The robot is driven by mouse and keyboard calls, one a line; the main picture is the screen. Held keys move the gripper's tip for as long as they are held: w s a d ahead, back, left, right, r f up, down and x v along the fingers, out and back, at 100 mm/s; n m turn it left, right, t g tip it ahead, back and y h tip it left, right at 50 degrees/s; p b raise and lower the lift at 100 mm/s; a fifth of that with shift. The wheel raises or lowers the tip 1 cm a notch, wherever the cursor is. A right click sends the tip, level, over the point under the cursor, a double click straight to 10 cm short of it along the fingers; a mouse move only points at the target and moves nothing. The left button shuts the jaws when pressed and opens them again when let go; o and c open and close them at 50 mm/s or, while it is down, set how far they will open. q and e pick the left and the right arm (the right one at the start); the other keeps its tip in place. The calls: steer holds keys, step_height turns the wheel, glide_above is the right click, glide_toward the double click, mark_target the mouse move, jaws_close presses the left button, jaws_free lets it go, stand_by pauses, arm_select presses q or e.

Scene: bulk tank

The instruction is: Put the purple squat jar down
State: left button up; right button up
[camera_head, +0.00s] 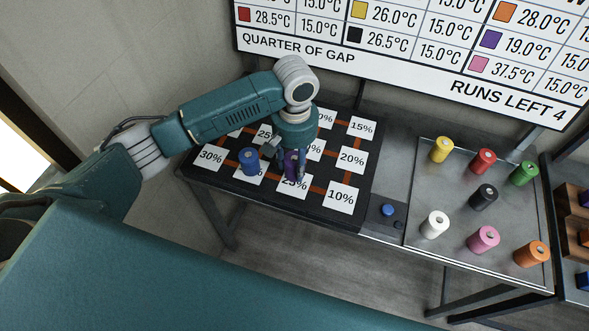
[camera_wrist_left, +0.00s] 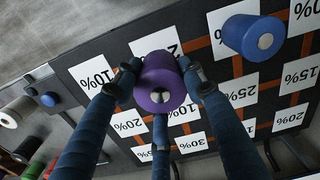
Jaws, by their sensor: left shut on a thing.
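The purple squat jar (camera_wrist_left: 160,82) is held between the blue fingers of my left gripper (camera_wrist_left: 157,95) in the left wrist view. In the head view, the purple jar (camera_head: 291,163) is partly hidden by my left gripper (camera_head: 297,168), over the black board (camera_head: 222,186) near a 25% card (camera_head: 294,186). I cannot tell whether the jar touches the board. The board carries white percent cards joined by orange lines. My right gripper does not show.
A blue jar (camera_head: 249,161) stands on the board just left of my gripper. A blue button (camera_head: 388,210) sits right of the board. A metal tray (camera_head: 458,220) holds several coloured jars. A sign (camera_head: 420,50) hangs behind.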

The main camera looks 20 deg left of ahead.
mark_target(295, 173)
arm_select(q)
step_height(295, 173, down, 4)
steer(key=shift+r+p, duration=0.25)
steer(key=shift+p, duration=0.05)
steer(key=shift+f, duration=0.45)
steer(key=o, duration=1.3)
steer(key=shift+f, duration=0.15)
steer(key=shift+c, duration=0.2)
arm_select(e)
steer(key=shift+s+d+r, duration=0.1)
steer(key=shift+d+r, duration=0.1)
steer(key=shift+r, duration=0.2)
arm_select(q)
step_height(295, 173, up, 12)
steer(key=shift+r+b, duration=0.2)
steer(key=shift+b, duration=0.75)
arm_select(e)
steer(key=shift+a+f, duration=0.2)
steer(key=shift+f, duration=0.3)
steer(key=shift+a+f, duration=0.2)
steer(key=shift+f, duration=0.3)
arm_select(q)
steer(key=shift+d+f, duration=0.1)
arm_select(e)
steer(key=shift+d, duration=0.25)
